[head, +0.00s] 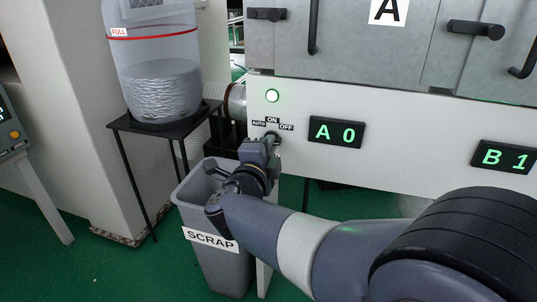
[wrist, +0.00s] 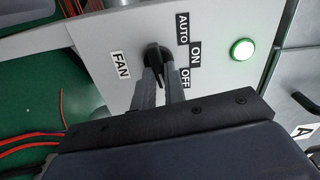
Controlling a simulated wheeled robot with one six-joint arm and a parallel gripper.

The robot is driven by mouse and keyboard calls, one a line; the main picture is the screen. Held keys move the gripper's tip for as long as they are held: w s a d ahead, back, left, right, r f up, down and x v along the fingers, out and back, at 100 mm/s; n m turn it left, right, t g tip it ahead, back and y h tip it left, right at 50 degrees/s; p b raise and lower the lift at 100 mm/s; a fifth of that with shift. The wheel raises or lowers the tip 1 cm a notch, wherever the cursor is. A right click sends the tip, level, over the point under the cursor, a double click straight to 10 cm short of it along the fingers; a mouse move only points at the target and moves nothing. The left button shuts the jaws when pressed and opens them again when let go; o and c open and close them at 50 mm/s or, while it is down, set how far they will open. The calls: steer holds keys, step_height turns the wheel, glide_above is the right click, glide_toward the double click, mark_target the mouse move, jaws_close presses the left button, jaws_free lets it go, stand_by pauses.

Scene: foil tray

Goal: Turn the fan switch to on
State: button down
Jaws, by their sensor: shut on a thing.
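The fan switch is a black knob (wrist: 155,54) on the pale panel, with AUTO, ON and OFF labels (wrist: 194,50) on one side and a FAN label (wrist: 120,65) on the other. In the head view the knob (head: 273,136) shows just past my gripper (head: 265,142), under the ON label (head: 272,120). My gripper (wrist: 160,80) is shut on the knob in the wrist view, one finger on each side. The fingers hide part of the knob, so I cannot tell which label it points to.
A lit green lamp (head: 272,95) sits above the switch. Display A 0 (head: 337,132) is to its right, with display B 1 (head: 504,157) farther right. A grey SCRAP bin (head: 222,265) stands below my wrist. A clear container (head: 158,75) stands on a black stand at left.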

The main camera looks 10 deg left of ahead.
steer(key=shift+f+m+b, duration=0.15)
steer(key=shift+m+b, duration=0.25)
steer(key=shift+m, duration=0.2)
steer(key=c, duration=1.5)
jaws_free()
steer(key=shift+o, duration=0.2)
steer(key=s+p, duration=0.2)
steer(key=s, duration=0.9)
steer(key=shift+a+p, duration=0.3)
steer(key=shift+a, duration=0.1)
steer(key=shift+w, duration=0.1)
